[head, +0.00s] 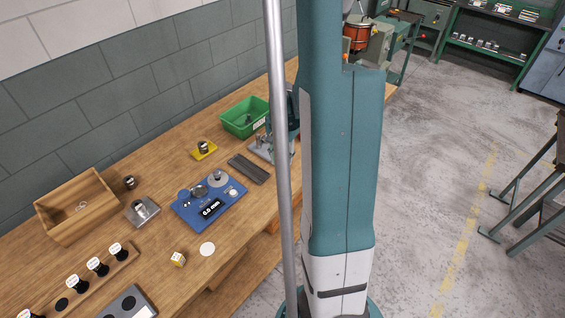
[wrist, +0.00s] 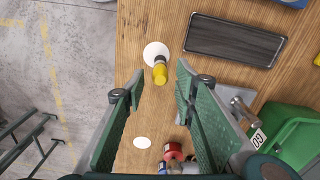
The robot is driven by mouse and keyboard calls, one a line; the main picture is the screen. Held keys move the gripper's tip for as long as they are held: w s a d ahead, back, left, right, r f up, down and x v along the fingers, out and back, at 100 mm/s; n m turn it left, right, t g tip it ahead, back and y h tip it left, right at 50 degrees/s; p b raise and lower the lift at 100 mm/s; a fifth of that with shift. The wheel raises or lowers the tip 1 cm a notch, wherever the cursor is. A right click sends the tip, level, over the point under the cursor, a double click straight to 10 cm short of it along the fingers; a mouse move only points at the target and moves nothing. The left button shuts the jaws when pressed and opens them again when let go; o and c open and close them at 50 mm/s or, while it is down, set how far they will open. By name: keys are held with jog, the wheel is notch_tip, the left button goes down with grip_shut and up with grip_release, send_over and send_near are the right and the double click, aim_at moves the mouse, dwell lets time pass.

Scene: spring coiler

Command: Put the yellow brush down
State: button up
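The yellow brush (wrist: 160,73) shows in the wrist view, a short yellow piece with a dark band, at the lower edge of a white round spot (wrist: 156,50) on the wooden bench. It appears roughly upright; I cannot tell whether its whole foot is on the spot. My gripper (wrist: 160,80) has its green fingers spread, one on each side of the brush, with a visible gap on both sides. Nothing is held. In the head view my arm hides the gripper and the brush.
A dark tray (wrist: 236,38) and a green bin (wrist: 295,138) lie right of the brush in the wrist view. A second white spot (wrist: 142,142) and a red item (wrist: 173,152) are nearer. The head view shows a blue gauge board (head: 209,202) and a wooden box (head: 78,207).

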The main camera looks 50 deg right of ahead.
jog(key=shift+r, duration=4.1)
jog(key=w+a+r+n+t+h, duration=0.1)
jog(key=w+a+r+n+t, duration=0.2)
jog(key=a+r, duration=0.8)
jog(key=s+a+r+n+t, duration=0.1)
jog(key=s+a+r+n, duration=0.1)
jog(key=a, duration=0.8)
jog(key=s+a+r+n+t, duration=0.1)
jog(key=s+a+r+n, duration=0.2)
jog(key=a+n, duration=0.3)
jog(key=s+a+r+n+t+y, duration=0.1)
jog(key=a+n, duration=0.4)
jog(key=a, duration=0.9)
jog(key=s+r+t, duration=0.1)
jog(key=s, duration=0.1)
jog(key=shift+s+r, duration=0.35)
jog(key=shift+f, duration=0.1)
notch_tip(320, 180, down, 8)
jog(key=b, duration=0.8)
jog(key=shift+f, duration=0.2)
